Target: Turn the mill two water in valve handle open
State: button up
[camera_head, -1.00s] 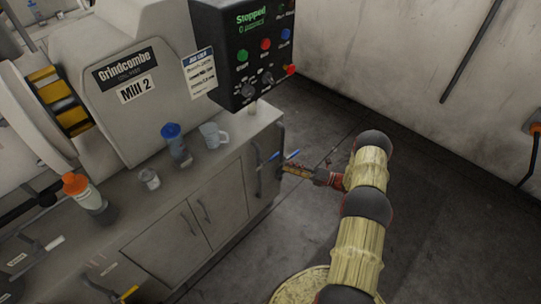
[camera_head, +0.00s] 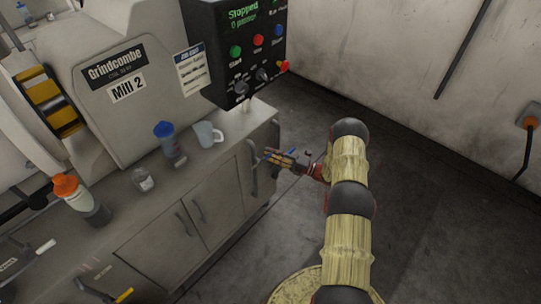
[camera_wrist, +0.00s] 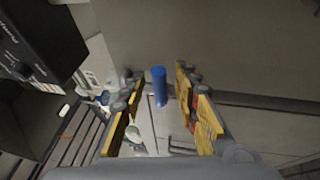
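A blue handle, which looks like the mill two water in valve handle (camera_wrist: 158,86), shows in the wrist view between my gripper's fingers, with clear gaps on both sides. In the head view, a small blue part of it shows beside the right end of the cabinet, partly hidden by my fingers. My gripper (camera_head: 278,158) is at that cabinet end, reaching in from the right. In the wrist view my gripper (camera_wrist: 162,112) is open with yellow pads and holds nothing. No handle label is readable.
The Mill 2 machine (camera_head: 150,75) stands behind the cabinet (camera_head: 185,222). A control panel (camera_head: 240,55) reading "Stopped" overhangs its right end. A blue-capped bottle (camera_head: 170,145), a mug (camera_head: 208,134), a jar (camera_head: 143,179) and an orange-capped bottle (camera_head: 80,200) stand on top. Floor at right is clear.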

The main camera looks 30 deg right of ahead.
jog(key=c, duration=0.3)
grip_shut()
dwell(0.7)
